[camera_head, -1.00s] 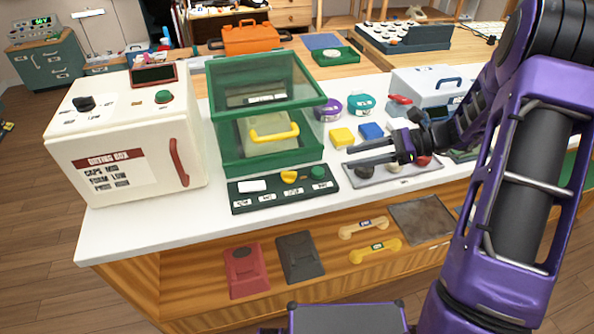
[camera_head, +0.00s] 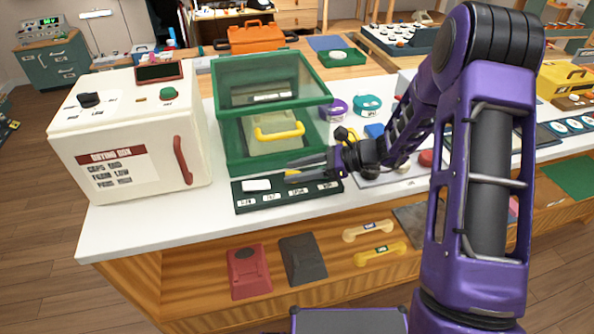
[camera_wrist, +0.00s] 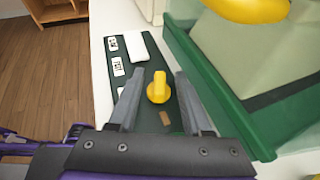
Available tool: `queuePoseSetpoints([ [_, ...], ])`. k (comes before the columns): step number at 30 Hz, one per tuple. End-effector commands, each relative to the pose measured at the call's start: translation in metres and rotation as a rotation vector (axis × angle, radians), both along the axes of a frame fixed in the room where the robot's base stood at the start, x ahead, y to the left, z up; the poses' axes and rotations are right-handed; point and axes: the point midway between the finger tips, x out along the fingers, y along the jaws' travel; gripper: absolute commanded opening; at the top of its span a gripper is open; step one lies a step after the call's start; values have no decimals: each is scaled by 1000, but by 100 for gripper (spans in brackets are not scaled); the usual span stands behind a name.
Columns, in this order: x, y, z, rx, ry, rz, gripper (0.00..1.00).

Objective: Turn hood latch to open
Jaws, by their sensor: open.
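A yellow latch knob (camera_wrist: 158,87) stands on a dark green control panel (camera_wrist: 122,22) in front of a green glass hood (camera_head: 223,135). In the wrist view the knob lies between the two fingers of my open gripper (camera_wrist: 157,77), with a gap on each side. In the head view my gripper (camera_head: 289,169) reaches in from the right over the panel, and its fingers hide most of the knob. The hood has a yellow handle (camera_head: 279,132) on its front. Its green-framed upper part (camera_head: 270,58) stands above the lower case.
A cream box (camera_head: 75,140) with a red handle stands left of the hood. Purple and teal round items (camera_head: 367,104) and a blue block (camera_head: 374,130) sit to the right. The white counter (camera_head: 150,225) is clear in front of the panel.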

Motion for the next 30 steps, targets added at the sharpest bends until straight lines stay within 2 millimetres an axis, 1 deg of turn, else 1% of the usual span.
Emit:
queuePoseSetpoints([
  [7,0,1,0,0,0,0,49],
  [8,0,1,0,0,0,0,47],
  [9,0,1,0,0,0,0,40],
  [14,0,1,0,0,0,0,11],
  [15,0,1,0,0,0,0,4],
  [16,0,1,0,0,0,0,0],
  [25,1,1,0,0,0,8,0],
  [30,3,1,1,2,-3,106,0],
])
